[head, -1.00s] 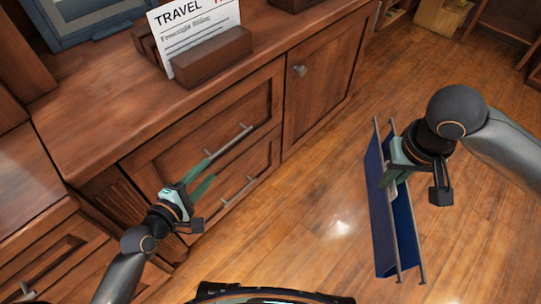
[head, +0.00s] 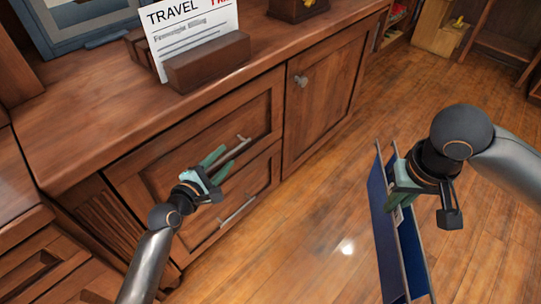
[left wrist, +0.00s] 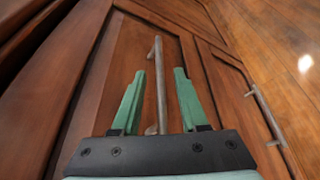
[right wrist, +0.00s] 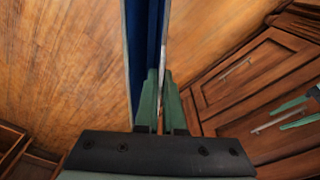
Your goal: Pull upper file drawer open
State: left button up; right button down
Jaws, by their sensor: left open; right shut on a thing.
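The upper file drawer (head: 165,158) is closed in the cabinet under the wooden counter. Its metal bar handle (head: 242,141) shows partly behind my left gripper (head: 218,165). In the left wrist view the handle (left wrist: 160,85) runs between the two open green fingers (left wrist: 160,95), which are apart from each other. I cannot tell how deep the handle sits between them. My right gripper (head: 396,195) is shut on a blue hanging file folder (head: 385,236) with metal rods and holds it over the floor. The folder also shows in the right wrist view (right wrist: 130,60).
A lower drawer (head: 255,180) with a bar handle (head: 238,210) and a cabinet door (head: 325,110) with a knob are closed. A wooden holder (head: 208,62) with a "TRAVEL" paper stands on the counter (head: 90,120). The wood floor (head: 310,220) in front is clear.

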pick_arm(q)
jog(key=shift+x, duration=0.95)
grip_shut()
dwell(0.8)
